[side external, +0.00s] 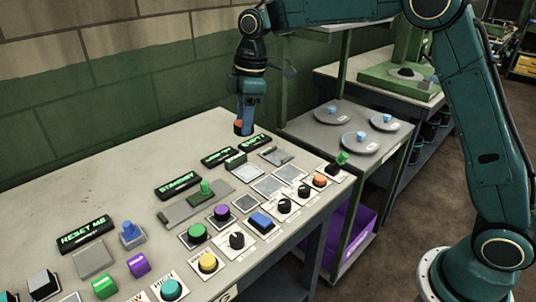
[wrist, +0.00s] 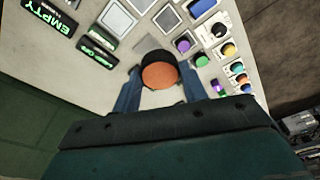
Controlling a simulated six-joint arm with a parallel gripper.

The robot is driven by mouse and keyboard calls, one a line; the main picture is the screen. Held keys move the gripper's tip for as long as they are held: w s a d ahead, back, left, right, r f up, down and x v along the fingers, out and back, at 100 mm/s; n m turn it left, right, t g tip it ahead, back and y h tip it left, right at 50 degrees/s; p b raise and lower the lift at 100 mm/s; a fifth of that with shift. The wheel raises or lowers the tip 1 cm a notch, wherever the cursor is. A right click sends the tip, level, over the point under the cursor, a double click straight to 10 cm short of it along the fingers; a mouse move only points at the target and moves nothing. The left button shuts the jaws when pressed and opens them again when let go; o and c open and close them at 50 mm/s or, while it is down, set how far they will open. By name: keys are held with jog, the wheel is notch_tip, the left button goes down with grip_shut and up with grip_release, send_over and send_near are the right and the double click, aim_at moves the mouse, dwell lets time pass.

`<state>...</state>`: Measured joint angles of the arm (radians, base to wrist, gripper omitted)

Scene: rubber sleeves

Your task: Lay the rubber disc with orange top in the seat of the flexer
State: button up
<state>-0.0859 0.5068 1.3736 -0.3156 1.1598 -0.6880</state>
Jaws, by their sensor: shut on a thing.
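The rubber disc with orange top (wrist: 159,75) is dark-sided and sits between the two blue fingers of my gripper (wrist: 160,88), which is shut on it. In the side external view my gripper (side external: 244,122) points down above the far end of the control table, and the disc's orange top (side external: 239,123) shows between the fingertips. It looks held close over the tabletop; the exact gap is hard to tell. A green machine with a flat base (side external: 400,82) and a dark round part on it stands at the back right; I cannot tell for sure whether it is the flexer.
The control table (side external: 130,160) carries buttons, knobs and lit signs along its right side; its left part is bare. A grey side table (side external: 320,135) holds 3 round plates with blue knobs. A purple bin (side external: 355,235) sits below it.

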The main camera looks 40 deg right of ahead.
jog(key=w+d+m, duration=0.4)
jog(key=d, duration=0.5)
jog(key=m+h, duration=0.1)
jog(key=m, duration=0.3)
send_over(277, 156)
jog(key=shift+t, duration=0.4)
jog(key=f, duration=1.5)
jog(key=shift+s+d+f, duration=0.1)
jog(key=shift+s+f, duration=0.1)
jog(key=shift+s, duration=0.05)
jog(key=shift+f, duration=2.1)
jog(key=shift+f, duration=0.15)
jog(key=o, duration=1)
jog(key=shift+c, duration=0.2)
